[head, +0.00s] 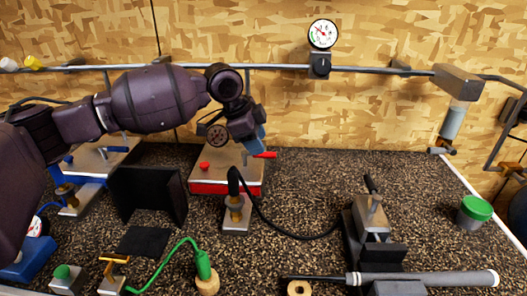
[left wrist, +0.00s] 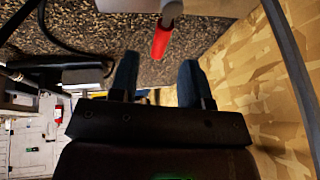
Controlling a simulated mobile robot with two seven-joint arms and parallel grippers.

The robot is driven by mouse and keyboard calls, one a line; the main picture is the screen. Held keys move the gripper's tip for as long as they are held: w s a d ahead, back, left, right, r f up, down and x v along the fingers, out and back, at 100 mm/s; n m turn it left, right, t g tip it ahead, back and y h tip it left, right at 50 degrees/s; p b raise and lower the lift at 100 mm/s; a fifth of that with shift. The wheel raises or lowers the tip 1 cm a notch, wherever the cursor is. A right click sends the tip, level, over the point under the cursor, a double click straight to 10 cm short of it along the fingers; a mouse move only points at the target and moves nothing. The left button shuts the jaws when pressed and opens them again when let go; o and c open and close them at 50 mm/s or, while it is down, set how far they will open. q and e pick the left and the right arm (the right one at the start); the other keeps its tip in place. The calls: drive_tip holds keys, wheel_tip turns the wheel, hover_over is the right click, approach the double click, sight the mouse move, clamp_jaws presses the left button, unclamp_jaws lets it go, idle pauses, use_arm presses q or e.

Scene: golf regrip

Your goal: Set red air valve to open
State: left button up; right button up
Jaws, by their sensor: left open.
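The red air valve handle (head: 265,155) is a short red lever pointing right, at the right side of a red-edged metal box (head: 225,188) near the back wall. In the left wrist view the red handle (left wrist: 161,42) extends from a silver fitting (left wrist: 172,8) toward my gripper. My left gripper (head: 258,142) is open, with blue fingers just above and beside the handle. In the left wrist view the left gripper (left wrist: 157,72) has its fingers apart, and the handle's end lies near the gap between their tips. No contact is clear. My right gripper is not in view.
A red button (head: 204,167) is on the same box. A pipe with a gauge (head: 323,34) crosses the wall. The counter right of the box is clear.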

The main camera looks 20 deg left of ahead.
use_arm(q)
drive_tip(key=shift+b+x, duration=0.3)
drive_tip(key=shift+x, duration=1.5)
clamp_jaws()
